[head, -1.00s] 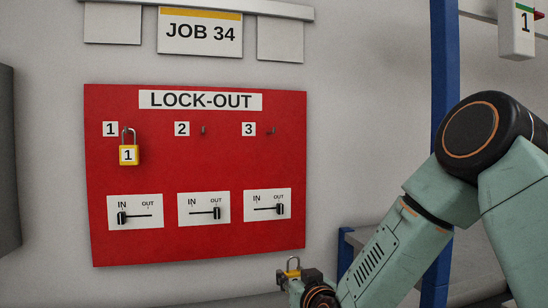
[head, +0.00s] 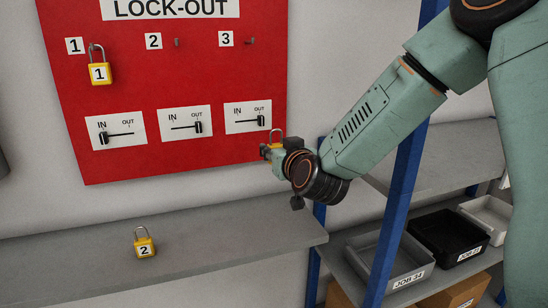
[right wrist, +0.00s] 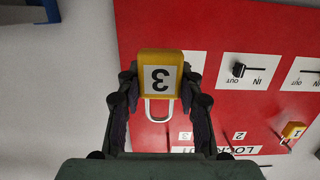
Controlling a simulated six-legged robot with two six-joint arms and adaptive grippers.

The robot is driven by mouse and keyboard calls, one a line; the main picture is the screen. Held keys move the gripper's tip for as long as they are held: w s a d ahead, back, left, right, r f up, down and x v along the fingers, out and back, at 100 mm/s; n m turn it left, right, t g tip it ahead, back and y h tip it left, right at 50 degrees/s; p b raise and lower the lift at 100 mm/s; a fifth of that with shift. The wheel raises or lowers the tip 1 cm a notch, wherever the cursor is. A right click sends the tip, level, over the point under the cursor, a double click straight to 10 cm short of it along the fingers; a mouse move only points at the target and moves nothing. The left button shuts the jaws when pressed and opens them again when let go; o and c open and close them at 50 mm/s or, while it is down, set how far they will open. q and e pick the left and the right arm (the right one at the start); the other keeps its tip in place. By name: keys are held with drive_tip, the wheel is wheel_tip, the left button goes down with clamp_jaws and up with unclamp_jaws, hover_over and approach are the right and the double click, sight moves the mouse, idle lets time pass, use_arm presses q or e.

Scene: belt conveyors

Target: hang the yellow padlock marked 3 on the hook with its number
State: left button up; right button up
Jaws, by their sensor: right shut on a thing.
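The yellow padlock marked 3 (right wrist: 161,76) is held between the fingers of my right gripper (right wrist: 162,100). In the right wrist view its number is upside down and its shackle points down the picture. In the head view my right gripper (head: 268,150) is at the red board's lower right corner, with the shackle (head: 276,134) pointing up. Hook 3 (head: 248,42) is bare, beside its number label (head: 226,39), above and left of the gripper. The red lock-out board (head: 225,80) is on the wall. My left gripper is not in view.
Yellow padlock 1 (head: 100,73) hangs on the hook by label 1. Hook 2 (head: 177,43) is bare. Yellow padlock 2 (head: 144,245) stands on a grey shelf (head: 220,233) below the board. Trays (head: 400,268) sit on a blue-framed rack at right.

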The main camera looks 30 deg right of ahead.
wheel_tip(320, 180, up, 23)
drive_tip(key=w+n+y+p, duration=0.1)
drive_tip(key=n+y+p, duration=0.15)
drive_tip(key=p, duration=1.35)
drive_tip(key=y+b, duration=0.2)
approach(243, 60)
drive_tip(key=shift+a, duration=0.7)
drive_tip(key=shift+h, duration=0.25)
drive_tip(key=shift+w+d+f+b, duration=0.1)
drive_tip(key=shift+w+d+b, duration=0.1)
drive_tip(key=shift+w, duration=1)
drive_tip(key=shift+w+d+b, duration=0.15)
drive_tip(key=shift+w+d, duration=0.1)
drive_tip(key=shift+w, duration=0.95)
drive_tip(key=shift+w+d+f+b, duration=0.15)
drive_tip(key=shift+w+f+b, duration=0.35)
drive_tip(key=shift+w+f, duration=0.05)
drive_tip(key=o, duration=1.3)
